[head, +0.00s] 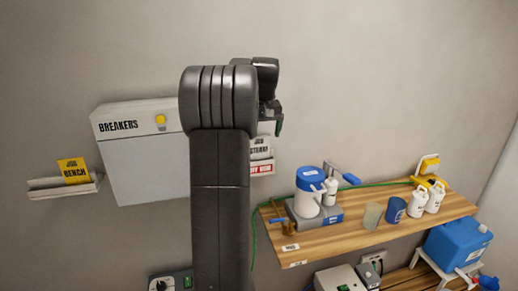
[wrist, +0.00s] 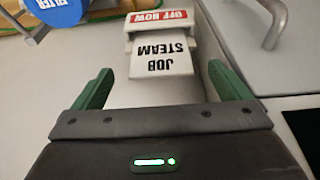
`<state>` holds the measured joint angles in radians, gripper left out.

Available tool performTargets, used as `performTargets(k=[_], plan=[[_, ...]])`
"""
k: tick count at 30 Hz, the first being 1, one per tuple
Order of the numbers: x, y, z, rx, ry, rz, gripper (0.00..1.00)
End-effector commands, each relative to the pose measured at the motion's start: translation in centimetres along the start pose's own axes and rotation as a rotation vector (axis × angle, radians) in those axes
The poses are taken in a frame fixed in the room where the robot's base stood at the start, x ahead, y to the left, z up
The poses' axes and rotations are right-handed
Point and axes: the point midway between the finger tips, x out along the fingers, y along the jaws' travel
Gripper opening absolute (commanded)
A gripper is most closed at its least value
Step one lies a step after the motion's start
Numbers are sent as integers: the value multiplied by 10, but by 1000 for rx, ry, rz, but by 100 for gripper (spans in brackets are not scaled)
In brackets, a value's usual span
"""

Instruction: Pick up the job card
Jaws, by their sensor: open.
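A white job card (wrist: 163,64) reading "JOB STEAM" stands in a small white wall holder (wrist: 132,44) with a red "OFF NOW" label. In the wrist view the card shows upside down, between and beyond the two green fingertips of my gripper (wrist: 161,70). The gripper is open and empty, and I see no finger touching the card. In the head view the card (head: 259,145) is partly hidden behind my arm, just below my gripper (head: 275,125). A yellow job card (head: 74,171) reading "JOB BENCH" stands in a wall tray (head: 48,191) at the left.
A grey-white breaker box (head: 140,155) hangs left of my arm; its side lies close to the right finger in the wrist view. A wooden shelf (head: 370,230) with bottles, a blue-lidded jug (head: 308,195) and a green hose is at the right.

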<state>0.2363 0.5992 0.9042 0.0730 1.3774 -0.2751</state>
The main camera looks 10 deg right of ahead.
Motion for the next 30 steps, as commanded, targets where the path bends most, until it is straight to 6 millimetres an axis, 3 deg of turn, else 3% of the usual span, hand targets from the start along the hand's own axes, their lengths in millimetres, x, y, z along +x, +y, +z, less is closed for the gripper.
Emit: performTargets(k=[5,13,22,23,30], plan=[[4,0,-13,-1,-2,0,96],[46,0,-10,0,-3,0,96],[53,0,-10,0,1,0,96],[53,0,-10,0,1,0,94],[53,0,-10,0,0,0,49]])
